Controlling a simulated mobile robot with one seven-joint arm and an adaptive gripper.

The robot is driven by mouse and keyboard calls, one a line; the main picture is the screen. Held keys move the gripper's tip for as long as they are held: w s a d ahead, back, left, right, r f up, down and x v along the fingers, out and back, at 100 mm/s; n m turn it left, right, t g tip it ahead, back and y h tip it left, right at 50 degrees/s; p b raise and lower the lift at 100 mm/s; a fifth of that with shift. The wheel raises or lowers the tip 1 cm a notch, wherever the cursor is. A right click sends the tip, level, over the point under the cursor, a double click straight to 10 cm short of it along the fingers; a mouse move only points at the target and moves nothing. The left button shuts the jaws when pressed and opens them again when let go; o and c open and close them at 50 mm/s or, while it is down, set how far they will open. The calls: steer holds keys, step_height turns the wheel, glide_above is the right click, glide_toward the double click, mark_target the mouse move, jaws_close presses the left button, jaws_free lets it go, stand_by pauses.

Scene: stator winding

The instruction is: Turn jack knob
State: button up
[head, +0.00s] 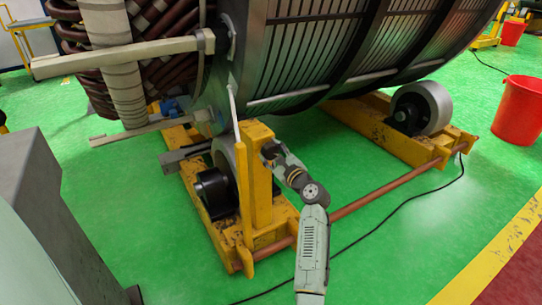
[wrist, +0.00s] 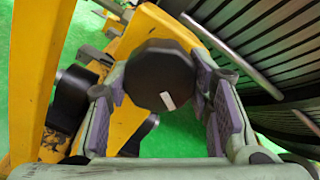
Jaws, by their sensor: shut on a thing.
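The jack knob (wrist: 157,78) is a dark, many-sided knob with a short white mark near its lower right edge, seen close up in the wrist view. My gripper (wrist: 160,88) has one grey and purple finger on each side of it and is shut on it. In the head view my gripper (head: 269,151) is at the right side of the upright yellow post (head: 256,178) of the roller stand. The knob cannot be made out there.
The large stator (head: 310,50) rests above, close to my gripper, on yellow stands with rollers (head: 421,107). A copper-coloured bar (head: 375,197) runs low between the stands, and a black cable (head: 400,210) lies on the green floor. A red bucket (head: 518,110) stands at right.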

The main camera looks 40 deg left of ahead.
steer(key=n+b, duration=0.3)
steer(key=n, duration=0.3)
steer(key=shift+w, duration=0.1)
steer(key=n+b, duration=0.4)
steer(key=n, duration=0.1)
steer(key=shift+n, duration=0.4)
steer(key=n+b, duration=0.4)
steer(key=n, duration=0.2)
steer(key=shift+r+b, duration=0.1)
steer(key=shift+b, duration=0.3)
steer(key=n+b, duration=0.1)
steer(key=n, duration=0.1)
steer(key=n+b, duration=0.1)
steer(key=n, duration=0.1)
steer(key=n+b, duration=0.1)
steer(key=n, duration=0.1)
steer(key=shift+r+b, duration=0.25)
steer(key=shift+b, duration=0.15)
steer(key=shift+n, duration=0.3)
steer(key=o, duration=1.1)
steer(key=shift+o, duration=0.2)
steer(key=shift+d, duration=0.1)
